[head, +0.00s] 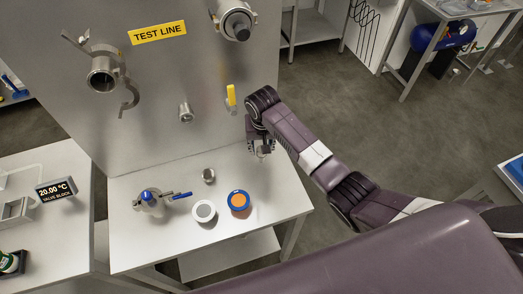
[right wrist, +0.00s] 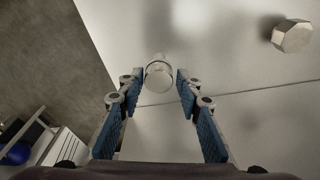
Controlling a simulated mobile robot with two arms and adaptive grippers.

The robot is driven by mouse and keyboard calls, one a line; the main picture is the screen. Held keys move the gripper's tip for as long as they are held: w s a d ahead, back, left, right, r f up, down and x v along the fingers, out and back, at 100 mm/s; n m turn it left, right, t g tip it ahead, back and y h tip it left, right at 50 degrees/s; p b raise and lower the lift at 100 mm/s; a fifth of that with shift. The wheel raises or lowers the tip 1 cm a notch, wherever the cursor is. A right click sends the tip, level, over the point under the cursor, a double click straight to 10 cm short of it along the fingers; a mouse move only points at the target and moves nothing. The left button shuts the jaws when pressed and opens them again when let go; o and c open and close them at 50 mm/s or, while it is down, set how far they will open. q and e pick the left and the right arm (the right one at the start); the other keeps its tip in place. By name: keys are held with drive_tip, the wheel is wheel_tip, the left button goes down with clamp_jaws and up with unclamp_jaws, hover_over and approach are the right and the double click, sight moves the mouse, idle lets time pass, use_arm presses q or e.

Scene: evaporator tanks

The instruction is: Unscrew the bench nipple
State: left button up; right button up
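A short, round metal fitting (right wrist: 158,74), which I take to be the bench nipple, shows in the right wrist view on the pale bench top, near the seam with the panel. It lies between the lines of my right gripper's fingers, at or just beyond the tips; contact does not show. My right gripper (right wrist: 157,80) is open, its blue-padded fingers apart on either side. In the head view my right gripper (head: 262,150) points down over the right back of the bench (head: 150,247) and hides that fitting. My left gripper is not in view.
A metal hex cap (head: 208,175) stands left of my right gripper. A blue-handled valve (head: 150,196), a white ring (head: 203,211) and a blue-orange disc (head: 238,200) are on the bench. The panel carries pipe stubs and a yellow handle (head: 231,94) close to my wrist.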

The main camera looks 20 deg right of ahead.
clamp_jaws()
drive_tip(key=n, duration=0.5)
drive_tip(key=shift+d+y, duration=0.15)
drive_tip(key=shift+y, duration=0.25)
drive_tip(key=shift+n, duration=0.3)
drive_tip(key=n, duration=0.3)
drive_tip(key=shift+y, duration=0.3)
drive_tip(key=shift+n, duration=0.9)
drive_tip(key=shift+w, duration=0.1)
